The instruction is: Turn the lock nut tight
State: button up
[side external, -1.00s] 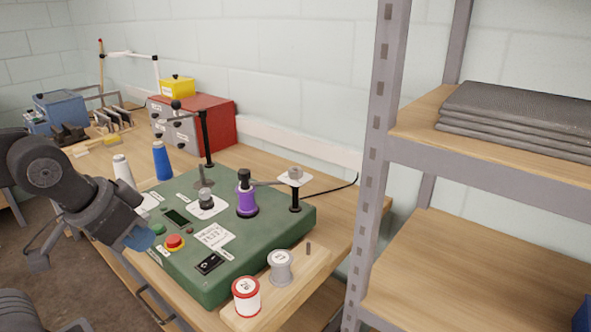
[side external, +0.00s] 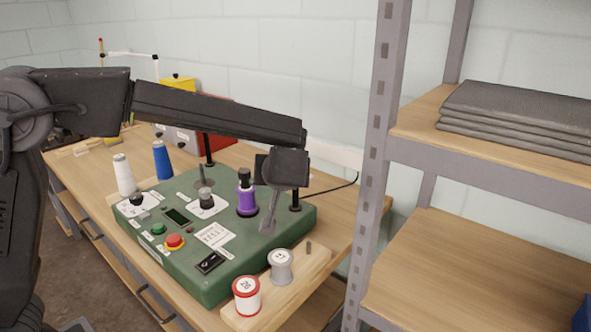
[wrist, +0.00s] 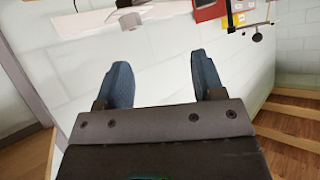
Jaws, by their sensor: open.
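The green machine block (side external: 215,270) stands on the wooden bench. A purple spool (side external: 246,202) stands upright on it, with a black knob-like piece (side external: 244,178) on top; I cannot tell for sure whether this is the lock nut. My wrist is over the block's right side, just right of the spool, and covers the top of the right black post (side external: 295,201). My gripper (wrist: 157,75) is open and empty in the wrist view, its two blue fingers apart against the pale wall.
Red (side external: 247,296) and grey (side external: 281,267) spools stand on a wooden strip in front. A metal shelf post (side external: 373,170) rises at the right. Buttons and a black knob sit on the block.

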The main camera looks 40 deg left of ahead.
jog(key=w+d+f+n+t, duration=0.1)
jog(key=w+d+t, duration=0.1)
jog(key=w+d, duration=0.15)
jog(key=shift+y, duration=0.4)
jog(key=x, duration=1.4)
jog(key=shift+a+f, duration=0.25)
jog(key=c, duration=0.9)
